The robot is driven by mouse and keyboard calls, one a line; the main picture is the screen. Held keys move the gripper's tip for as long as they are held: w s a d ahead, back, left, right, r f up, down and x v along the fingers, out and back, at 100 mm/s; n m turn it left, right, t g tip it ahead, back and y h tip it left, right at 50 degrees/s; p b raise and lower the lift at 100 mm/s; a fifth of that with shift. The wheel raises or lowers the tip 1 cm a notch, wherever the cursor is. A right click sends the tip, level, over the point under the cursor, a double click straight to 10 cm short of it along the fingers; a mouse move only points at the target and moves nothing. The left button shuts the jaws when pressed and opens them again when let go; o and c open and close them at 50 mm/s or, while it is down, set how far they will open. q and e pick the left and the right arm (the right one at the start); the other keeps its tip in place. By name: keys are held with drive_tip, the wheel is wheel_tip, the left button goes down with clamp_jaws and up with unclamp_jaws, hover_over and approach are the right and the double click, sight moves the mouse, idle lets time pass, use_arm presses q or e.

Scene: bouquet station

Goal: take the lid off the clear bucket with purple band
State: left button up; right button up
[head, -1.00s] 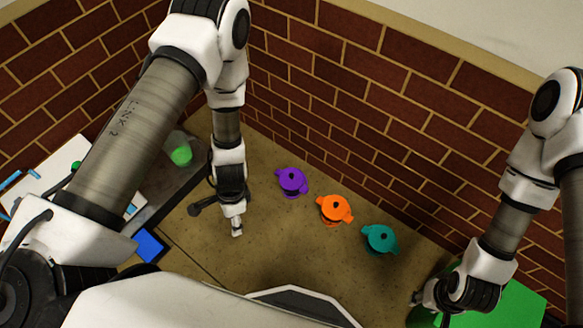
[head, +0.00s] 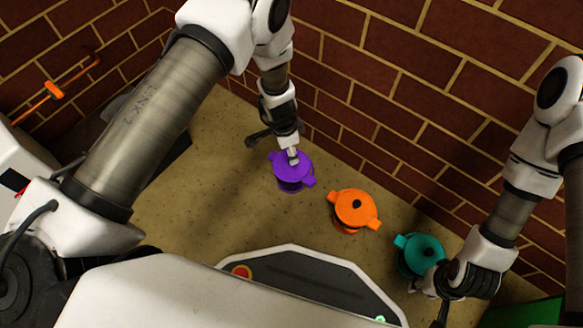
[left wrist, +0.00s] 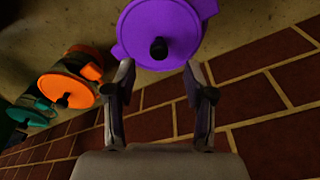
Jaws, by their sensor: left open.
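The bucket with the purple lid (head: 283,170) stands on the speckled tan worktop near the brick wall. Its lid has side tabs and a dark knob, and hides most of the bucket body. In the left wrist view, the purple lid (left wrist: 182,28) fills the top centre, its black knob (left wrist: 158,48) just beyond the fingertips. My left gripper (left wrist: 158,76) is open, its fingers pointing toward the knob with nothing between them. In the head view, my left gripper (head: 293,156) overlaps the lid's far part. My right gripper (head: 438,300) is near the teal-lidded bucket; its jaws are unclear.
An orange-lidded bucket (head: 356,208) stands right of the purple one, and a teal-lidded bucket (head: 420,254) beyond it. The brick wall (head: 400,90) runs close behind all three. A green surface (head: 525,312) is at lower right. The worktop (head: 215,215) left of the purple bucket is clear.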

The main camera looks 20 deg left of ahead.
sight(285, 172)
use_arm(q)
drive_tip(key=f+b, duration=0.2)
drive_tip(key=f, duration=0.1)
drive_tip(key=f+b, duration=0.1)
drive_tip(key=f, duration=0.2)
drive_tip(key=shift+w+d+b, duration=0.1)
drive_tip(key=shift+d+b, duration=0.1)
drive_tip(key=shift+b, duration=0.15)
drive_tip(key=shift+r, duration=0.2)
clamp_jaws()
use_arm(e)
wheel_tip(285, 172, down, 4)
drive_tip(key=shift+w+r, duration=0.1)
use_arm(q)
drive_tip(key=shift+r, duration=0.15)
use_arm(e)
drive_tip(key=shift+r, duration=0.1)
